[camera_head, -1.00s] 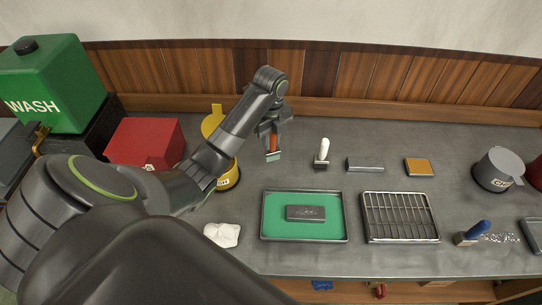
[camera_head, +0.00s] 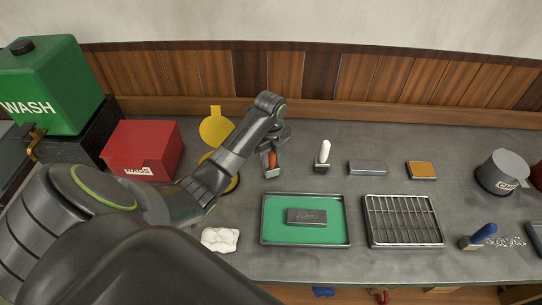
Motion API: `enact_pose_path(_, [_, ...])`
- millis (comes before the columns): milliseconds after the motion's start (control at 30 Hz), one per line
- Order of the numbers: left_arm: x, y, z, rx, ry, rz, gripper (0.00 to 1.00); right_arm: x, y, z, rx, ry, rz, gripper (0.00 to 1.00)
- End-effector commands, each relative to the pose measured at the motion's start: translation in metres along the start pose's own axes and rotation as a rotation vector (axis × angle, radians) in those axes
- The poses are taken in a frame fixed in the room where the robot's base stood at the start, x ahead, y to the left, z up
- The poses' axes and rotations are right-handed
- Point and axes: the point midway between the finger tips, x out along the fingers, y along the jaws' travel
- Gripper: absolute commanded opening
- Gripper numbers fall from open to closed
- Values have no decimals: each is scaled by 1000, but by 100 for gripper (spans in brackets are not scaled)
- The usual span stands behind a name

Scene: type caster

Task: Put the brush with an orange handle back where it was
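The brush with an orange handle (camera_head: 271,161) stands roughly upright, head down, at or just above the grey counter left of a white-handled brush. My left gripper (camera_head: 270,151) is around the upper part of its handle and looks shut on it. The gripper partly hides the handle top. Whether the bristles touch the counter is hard to tell. My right gripper is not in view.
The white-handled brush (camera_head: 324,155) stands close on the right. A tray with green lining (camera_head: 274,235) and a wire rack (camera_head: 405,222) lie in front. A yellow can (camera_head: 216,128) is left, partly behind my arm. A red box (camera_head: 145,150) stands farther left.

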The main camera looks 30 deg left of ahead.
Motion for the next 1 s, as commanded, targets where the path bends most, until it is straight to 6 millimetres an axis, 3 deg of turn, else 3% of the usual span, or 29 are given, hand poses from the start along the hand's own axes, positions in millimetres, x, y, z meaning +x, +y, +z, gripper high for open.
enact_pose_path(133, [0,0,0,0,1,1,46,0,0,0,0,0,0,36])
enact_pose_path(500, [-7,0,0,0,-1,-2,46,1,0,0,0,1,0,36])
enact_pose_path(633, [-26,-1,1,1,-3,-4,46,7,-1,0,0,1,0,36])
enact_pose_path(767, [-62,0,0,1,-1,-1,46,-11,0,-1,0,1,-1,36])
enact_pose_path(1000, [-92,0,0,0,1,1,46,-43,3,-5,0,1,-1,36])
